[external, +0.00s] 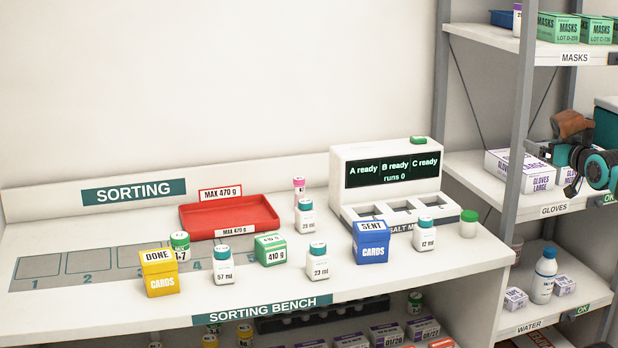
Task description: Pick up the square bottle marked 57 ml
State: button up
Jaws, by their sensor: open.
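The square white bottle marked 57 ml (223,268) stands upright on the sorting bench (120,318), with a teal cap and its label facing the camera. It is right of the yellow DONE cards box (159,274) and in front of the numbered squares. Similar teal-capped bottles marked 23 ml (318,263), 23 ml (305,218) and 12 ml (424,236) stand to its right. My gripper (570,158) is at the far right, in front of the shelves, far from the bottle. It is open and empty, seen partly side-on.
A green-capped bottle (180,244) stands close behind, between the DONE box and the 57 ml bottle. A green 410 g box (271,249) is close on the right. A red tray (229,214), blue SENT box (371,241) and white machine (388,180) stand farther off. The bench's front strip is clear.

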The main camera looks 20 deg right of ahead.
jog(key=shift+c, duration=0.2)
jog(key=c, duration=0.7)
jog(key=shift+o, duration=0.2)
